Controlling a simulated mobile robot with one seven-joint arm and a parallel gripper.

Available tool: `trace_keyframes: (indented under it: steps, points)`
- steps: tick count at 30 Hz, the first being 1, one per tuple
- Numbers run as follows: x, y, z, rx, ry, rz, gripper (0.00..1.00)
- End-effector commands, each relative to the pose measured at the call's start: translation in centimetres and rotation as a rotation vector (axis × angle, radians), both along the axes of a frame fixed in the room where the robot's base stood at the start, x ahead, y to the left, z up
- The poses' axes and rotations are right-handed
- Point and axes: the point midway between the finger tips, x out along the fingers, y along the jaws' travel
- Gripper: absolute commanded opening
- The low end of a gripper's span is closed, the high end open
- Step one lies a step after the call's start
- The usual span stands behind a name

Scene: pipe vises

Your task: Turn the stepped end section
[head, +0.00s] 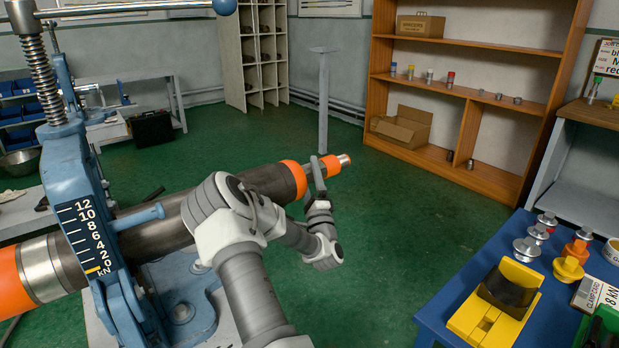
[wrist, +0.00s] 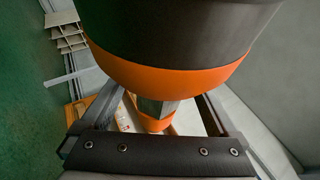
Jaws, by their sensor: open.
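A thick dark pipe (head: 265,184) with an orange band (head: 295,178) lies clamped in a blue vise (head: 78,185). Its stepped end section (head: 331,166) juts out to the right, with a smaller orange ring and a bare metal tip (head: 344,160). My gripper (head: 318,172) is at this end, just beyond the large orange band. In the wrist view, the wide orange rim (wrist: 165,75) fills the top, with a narrower grey faceted part (wrist: 155,106) and small orange ring (wrist: 154,123) below. My gripper's open fingers (wrist: 158,100) stand either side of the narrow part, with gaps visible.
A blue table (head: 440,318) at the lower right holds a yellow block (head: 490,310) and several metal and coloured parts. A wooden shelf (head: 480,85) stands behind, and a grey post (head: 323,100) rises beyond the pipe end. The green floor between is clear.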

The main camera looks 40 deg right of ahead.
Motion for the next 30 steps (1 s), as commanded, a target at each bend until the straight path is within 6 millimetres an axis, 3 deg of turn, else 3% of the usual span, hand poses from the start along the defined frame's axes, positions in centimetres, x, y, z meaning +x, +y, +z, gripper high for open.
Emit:
trace_keyframes:
  steps: [8,22,30]
  points:
    - [0.15,-0.08,0.11,0.0,0.0,0.0,0.95]
    - [0.12,-0.07,0.08,0.0,0.0,0.0,0.14]
    - [0.12,-0.06,0.07,-0.001,-0.003,0.0,0.13]
